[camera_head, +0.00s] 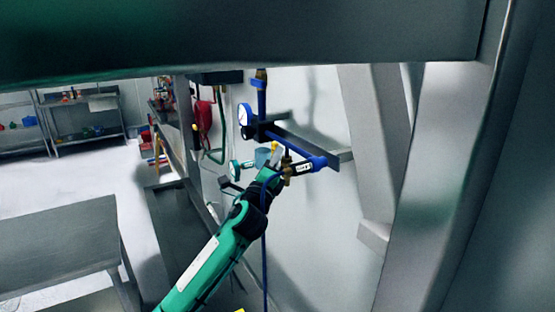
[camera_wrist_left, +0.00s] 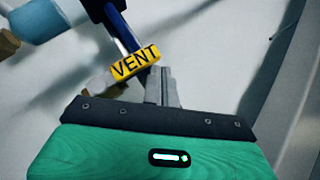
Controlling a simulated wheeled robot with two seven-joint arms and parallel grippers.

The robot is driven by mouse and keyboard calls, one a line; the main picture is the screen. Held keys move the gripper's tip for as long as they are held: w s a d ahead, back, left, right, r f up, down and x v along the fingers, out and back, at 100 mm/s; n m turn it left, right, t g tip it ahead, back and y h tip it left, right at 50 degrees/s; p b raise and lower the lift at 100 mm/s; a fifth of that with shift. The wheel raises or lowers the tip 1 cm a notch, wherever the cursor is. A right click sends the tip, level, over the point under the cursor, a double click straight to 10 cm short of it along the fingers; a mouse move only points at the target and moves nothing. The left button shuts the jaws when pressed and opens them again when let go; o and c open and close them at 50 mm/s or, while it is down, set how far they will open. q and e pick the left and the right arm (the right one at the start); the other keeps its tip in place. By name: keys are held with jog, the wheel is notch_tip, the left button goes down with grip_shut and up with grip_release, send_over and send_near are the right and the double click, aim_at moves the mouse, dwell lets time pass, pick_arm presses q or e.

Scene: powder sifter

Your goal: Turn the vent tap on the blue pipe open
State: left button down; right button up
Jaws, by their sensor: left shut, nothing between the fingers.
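The blue pipe (camera_head: 295,147) runs along the wall in the middle of the head view; a stretch of it shows at the top of the left wrist view (camera_wrist_left: 122,30). The yellow vent tap handle (camera_wrist_left: 135,62), marked VENT, lies tilted across the pipe in the wrist view. It looks like a small yellow piece (camera_head: 274,147) in the head view. My left gripper (camera_wrist_left: 163,85) is shut and empty, its fingertips close beside the right end of the handle; I cannot tell if they touch. In the head view the left gripper (camera_head: 275,165) is partly hidden among the fittings. My right gripper is out of view.
Gauges (camera_head: 244,115) and a brass fitting (camera_head: 287,168) crowd the pipe. A grey wall bracket (camera_head: 325,146) stands behind it. A thin blue hose (camera_head: 264,255) hangs below. A slanted grey post (camera_head: 375,130) is to the right, and a large beam (camera_head: 250,40) crosses above.

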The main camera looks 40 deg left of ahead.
pick_arm(q)
jog(key=shift+r, duration=0.1)
dwell(0.5)
jog(key=b+v, duration=0.6)
jog(key=v, duration=0.7)
jog(key=shift+s+f, duration=0.25)
jog(key=shift+s, duration=0.1)
